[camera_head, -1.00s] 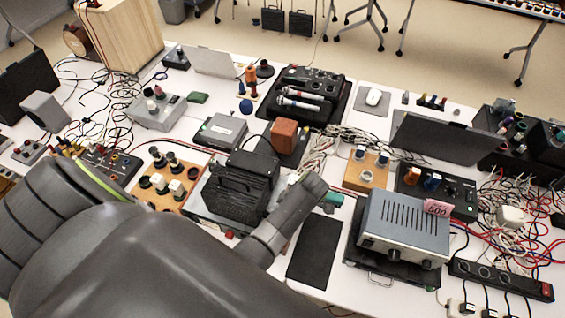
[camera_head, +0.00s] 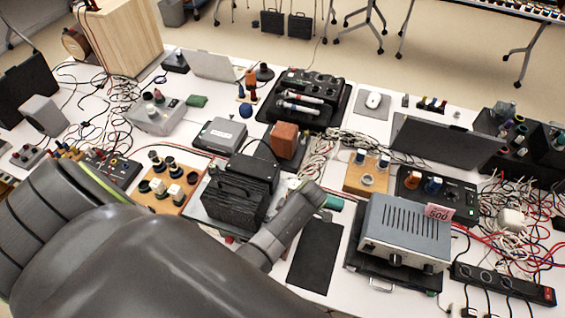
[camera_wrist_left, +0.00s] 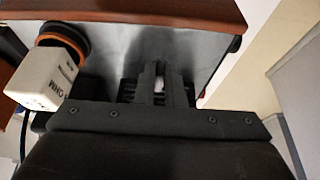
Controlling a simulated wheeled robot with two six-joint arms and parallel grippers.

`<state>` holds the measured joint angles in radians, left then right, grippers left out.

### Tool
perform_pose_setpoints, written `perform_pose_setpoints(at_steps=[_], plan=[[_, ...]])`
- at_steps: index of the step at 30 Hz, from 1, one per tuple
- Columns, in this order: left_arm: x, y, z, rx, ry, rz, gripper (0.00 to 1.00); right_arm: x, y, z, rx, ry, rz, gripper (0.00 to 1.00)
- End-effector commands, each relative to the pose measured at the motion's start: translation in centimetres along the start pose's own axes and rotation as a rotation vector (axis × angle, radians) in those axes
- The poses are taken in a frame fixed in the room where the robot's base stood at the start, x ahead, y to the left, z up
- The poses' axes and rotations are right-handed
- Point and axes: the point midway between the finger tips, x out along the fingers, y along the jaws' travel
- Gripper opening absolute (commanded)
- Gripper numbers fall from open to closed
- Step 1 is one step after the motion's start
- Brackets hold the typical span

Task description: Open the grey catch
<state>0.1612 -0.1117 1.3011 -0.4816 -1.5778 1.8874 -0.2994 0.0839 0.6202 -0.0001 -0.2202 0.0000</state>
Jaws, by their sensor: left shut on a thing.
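In the left wrist view my left gripper (camera_wrist_left: 160,84) is shut, its two dark fingers close together in front of a silvery grey panel (camera_wrist_left: 105,62). A small pale bit shows between the fingertips; most of what they hold is hidden, and I cannot make out the grey catch's shape. In the head view my left arm fills the lower left and hides the gripper and whatever is in front of it. My right gripper is in neither view.
In the wrist view a white labelled block (camera_wrist_left: 42,82) with an orange and black post is left of the fingers, and a red-brown edge (camera_wrist_left: 120,12) runs above. In the head view a black ribbed case (camera_head: 233,203) and a grey-blue unit (camera_head: 405,235) crowd the cabled table.

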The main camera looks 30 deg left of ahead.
Motion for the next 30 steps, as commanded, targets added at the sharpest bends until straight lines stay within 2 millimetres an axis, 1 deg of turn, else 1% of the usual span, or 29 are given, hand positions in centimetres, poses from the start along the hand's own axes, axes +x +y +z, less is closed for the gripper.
perform_pose_setpoints(at_steps=[5,11,30], plan=[[0.1,-0.2,-0.1,0.047,0.002,0.018,0.00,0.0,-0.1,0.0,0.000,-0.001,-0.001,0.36],[0.1,-0.5,-0.1,0.163,0.002,0.065,0.00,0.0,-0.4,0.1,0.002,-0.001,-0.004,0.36],[0.3,-1.5,-0.6,0.685,0.004,0.281,0.00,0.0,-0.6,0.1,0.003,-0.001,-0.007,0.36]])
